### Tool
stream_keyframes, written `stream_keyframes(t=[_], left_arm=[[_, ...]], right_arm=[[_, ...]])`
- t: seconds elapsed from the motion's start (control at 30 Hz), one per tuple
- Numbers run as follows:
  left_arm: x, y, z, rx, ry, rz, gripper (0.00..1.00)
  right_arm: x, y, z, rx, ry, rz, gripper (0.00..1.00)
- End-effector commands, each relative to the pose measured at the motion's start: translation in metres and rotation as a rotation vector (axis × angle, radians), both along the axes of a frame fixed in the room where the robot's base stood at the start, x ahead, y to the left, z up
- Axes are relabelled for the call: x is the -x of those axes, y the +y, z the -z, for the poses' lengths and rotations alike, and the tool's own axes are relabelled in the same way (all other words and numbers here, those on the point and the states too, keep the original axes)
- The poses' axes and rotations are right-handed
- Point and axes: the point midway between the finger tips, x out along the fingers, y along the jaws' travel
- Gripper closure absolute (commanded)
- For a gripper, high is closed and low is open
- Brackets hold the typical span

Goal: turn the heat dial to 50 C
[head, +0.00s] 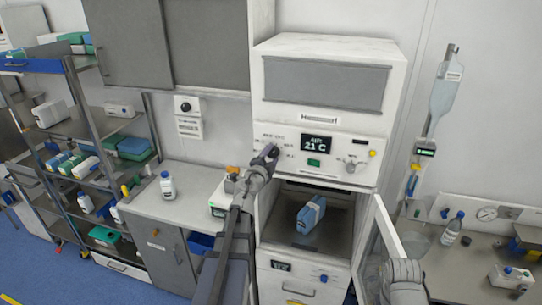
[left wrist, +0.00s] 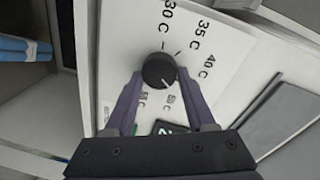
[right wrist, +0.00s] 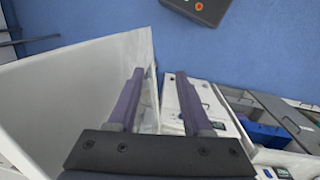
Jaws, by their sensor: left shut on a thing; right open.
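The heat dial (left wrist: 159,70) is a small dark round knob on a white panel with printed temperature marks. 30 C, 35 C and 40 C are readable around it; the marks nearer my gripper are too small to read surely. A pale pointer line shows on the knob, toward the lower right in the left wrist view. My left gripper (left wrist: 161,84) is shut on the dial, a purple finger on either side; in the head view the gripper hides most of it. The display (head: 315,144) reads AIR 21 C. My right gripper (right wrist: 158,76) is open and empty.
Below the panel the white cabinet is open, with a blue and white pack (head: 311,214) inside. Its open door (head: 385,240) stands between the chamber and my right arm. A second knob (head: 351,165) and a green button (head: 313,162) share the panel.

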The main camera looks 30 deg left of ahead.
Motion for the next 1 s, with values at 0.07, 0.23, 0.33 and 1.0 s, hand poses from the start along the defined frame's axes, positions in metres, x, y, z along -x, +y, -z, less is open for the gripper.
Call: stream_keyframes(t=[0.07, 0.23, 0.33, 1.0], left_arm=[[0.0007, -0.0015, 0.0005, -0.068, 0.017, 0.003, 1.00], [0.0008, -0.0017, 0.0011, -0.200, 0.049, 0.002, 1.00], [0.0007, -0.0019, 0.0014, -0.262, 0.064, 0.001, 1.00], [0.0007, -0.0030, 0.0023, -0.434, 0.106, 0.004, 1.00]], right_arm=[[0.0000, 0.0000, -0.0004, 0.000, 0.000, 0.000, 0.50], [0.0000, 0.0000, -0.0008, 0.000, 0.000, 0.000, 0.50], [0.0000, 0.0000, -0.0010, 0.000, 0.000, 0.000, 0.50], [0.0000, 0.0000, -0.0012, 0.000, 0.000, 0.000, 0.50]])
